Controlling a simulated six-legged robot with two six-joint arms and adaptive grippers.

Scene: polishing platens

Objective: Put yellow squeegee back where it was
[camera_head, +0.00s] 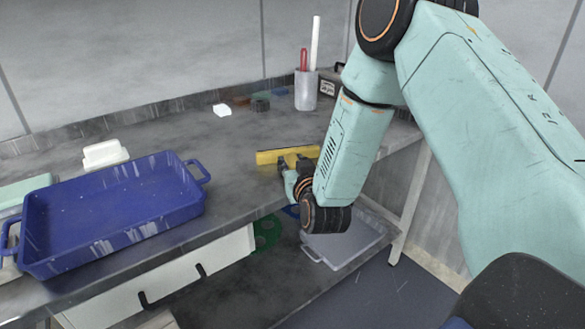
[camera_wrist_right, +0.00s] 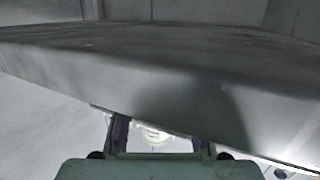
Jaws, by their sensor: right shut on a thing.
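The yellow squeegee (camera_head: 270,156) shows in the head view at the front part of the grey bench, right of the blue tray. Its long yellow bar runs left to right, and its right part is close to my right forearm. My right gripper (camera_head: 287,168) is shut on its handle, which is partly hidden by the fingers. I cannot tell whether the bar touches the bench top or is just above it. In the right wrist view my right gripper (camera_wrist_right: 158,140) shows at the bottom, with a broad grey surface filling much of the picture; no yellow is clear there. My left gripper is not in view.
The grey bench (camera_head: 190,125) has free room behind the squeegee. A blue tray (camera_head: 37,215) stands at left, beside a white block (camera_head: 104,153). A grey cup (camera_head: 306,92) with a red and a white stick stands at the back. A grey tray (camera_head: 345,245) lies below.

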